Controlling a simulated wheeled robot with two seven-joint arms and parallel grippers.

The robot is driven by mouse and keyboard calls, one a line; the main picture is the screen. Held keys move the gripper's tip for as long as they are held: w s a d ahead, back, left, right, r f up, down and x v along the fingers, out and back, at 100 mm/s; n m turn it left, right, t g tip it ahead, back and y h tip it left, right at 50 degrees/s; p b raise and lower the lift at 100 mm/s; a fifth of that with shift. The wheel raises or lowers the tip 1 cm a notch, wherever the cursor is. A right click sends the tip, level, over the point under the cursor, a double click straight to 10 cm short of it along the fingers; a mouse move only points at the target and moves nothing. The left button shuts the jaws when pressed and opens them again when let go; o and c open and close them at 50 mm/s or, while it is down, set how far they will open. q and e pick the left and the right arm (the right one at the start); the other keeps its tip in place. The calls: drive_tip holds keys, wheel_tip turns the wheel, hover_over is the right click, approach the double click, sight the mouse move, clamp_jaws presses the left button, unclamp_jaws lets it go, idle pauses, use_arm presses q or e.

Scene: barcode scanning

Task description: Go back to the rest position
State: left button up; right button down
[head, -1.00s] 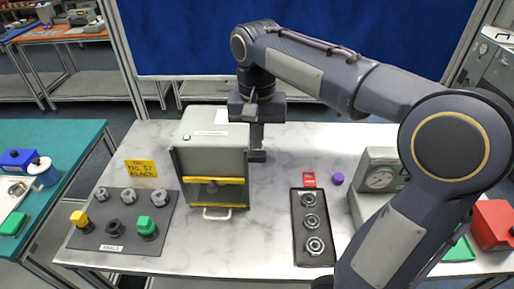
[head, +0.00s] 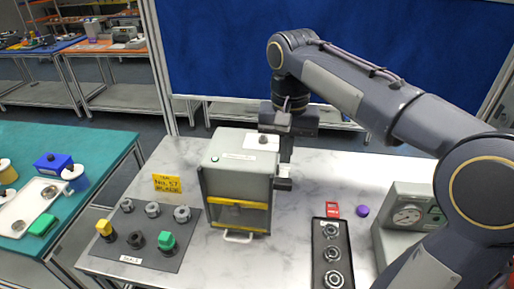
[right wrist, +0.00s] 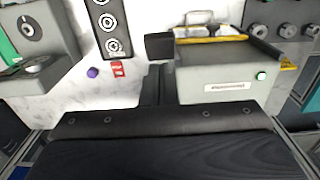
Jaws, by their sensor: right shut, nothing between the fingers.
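My right gripper (head: 284,184) hangs pointing down beside the right side of a grey box-shaped machine (head: 225,180), above the marbled table. It is shut and empty. The machine has a yellow-edged front, a white handle below it and a small green light on top. In the right wrist view the dark fingers (right wrist: 158,80) lie close beside the machine (right wrist: 225,78). I cannot tell whether they touch it. My left gripper is not in view.
A dark board (head: 145,252) with knobs and a yellow sign (head: 167,183) are left of the machine. A black tray (head: 317,262) with metal rings, a red tag (head: 333,210), a purple knob (head: 362,211) and a gauge unit (head: 390,200) are to the right. A teal table (head: 95,150) stands at left.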

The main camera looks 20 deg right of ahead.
drive_tip(key=s+a+f+n+t+y+b, duration=0.2)
drive_tip(key=s+f, duration=0.6)
drive_tip(key=f, duration=0.1)
drive_tip(key=s+a+f+n+t+y+b, duration=0.1)
drive_tip(key=s+a+f+n+t+b, duration=0.1)
drive_tip(key=s+f, duration=0.7)
drive_tip(key=shift+n+t+y+b, duration=0.3)
drive_tip(key=shift+n+t+y, duration=0.1)
drive_tip(key=shift+t, duration=0.4)
drive_tip(key=shift+a, duration=0.1)
drive_tip(key=c, duration=2.1)
unclamp_jaws()
